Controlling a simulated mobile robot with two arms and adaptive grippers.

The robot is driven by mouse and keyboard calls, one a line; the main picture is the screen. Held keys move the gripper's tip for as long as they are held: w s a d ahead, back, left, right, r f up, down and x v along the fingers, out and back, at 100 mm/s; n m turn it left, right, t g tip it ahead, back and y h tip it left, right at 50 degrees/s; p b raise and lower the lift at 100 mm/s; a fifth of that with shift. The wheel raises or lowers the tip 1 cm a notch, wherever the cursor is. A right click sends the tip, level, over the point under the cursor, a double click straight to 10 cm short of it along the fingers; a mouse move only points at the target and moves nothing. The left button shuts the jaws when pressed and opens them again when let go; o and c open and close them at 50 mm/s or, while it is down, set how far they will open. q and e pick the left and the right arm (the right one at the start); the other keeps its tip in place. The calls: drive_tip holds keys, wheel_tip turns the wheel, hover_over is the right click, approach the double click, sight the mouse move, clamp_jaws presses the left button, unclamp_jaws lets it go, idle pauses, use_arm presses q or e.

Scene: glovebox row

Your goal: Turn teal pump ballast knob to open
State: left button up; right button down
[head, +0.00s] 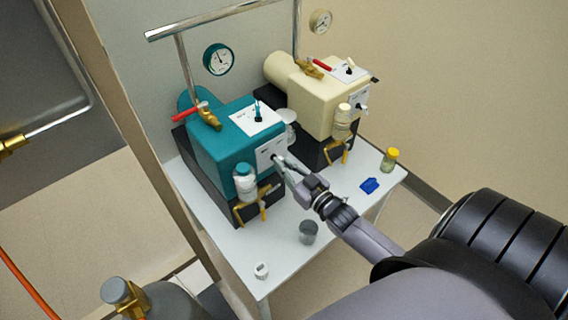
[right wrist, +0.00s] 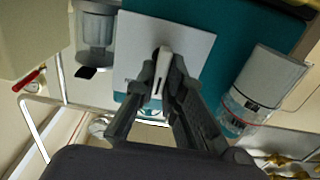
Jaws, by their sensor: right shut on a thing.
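The teal pump (head: 215,150) stands on a white table, with a black base. A white panel (head: 265,150) on its front carries a small knob, largely hidden by my right gripper (head: 284,163) in the head view. In the right wrist view my right gripper (right wrist: 163,88) is shut on this knob (right wrist: 163,64), a light lever-like piece between the fingertips, in front of the white panel (right wrist: 190,45). The panel's print is too small to read. Another white panel (head: 257,120) with a dark knob is on the pump's top. My left gripper is not in view.
A cream pump (head: 320,95) stands behind to the right. A clear jar (head: 245,182) hangs beside the teal pump's front. A grey cup (head: 308,232), a blue item (head: 370,186), a yellow-capped bottle (head: 389,160) and a small white item (head: 261,270) are on the table (head: 225,245).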

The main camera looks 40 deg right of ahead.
idle(0.3)
drive_tip(key=c, duration=1.7)
unclamp_jaws()
drive_tip(key=shift+s, duration=0.1)
drive_tip(key=s, duration=0.8)
drive_tip(key=s+d, duration=0.1)
drive_tip(key=s, duration=0.3)
drive_tip(key=shift+w, duration=0.1)
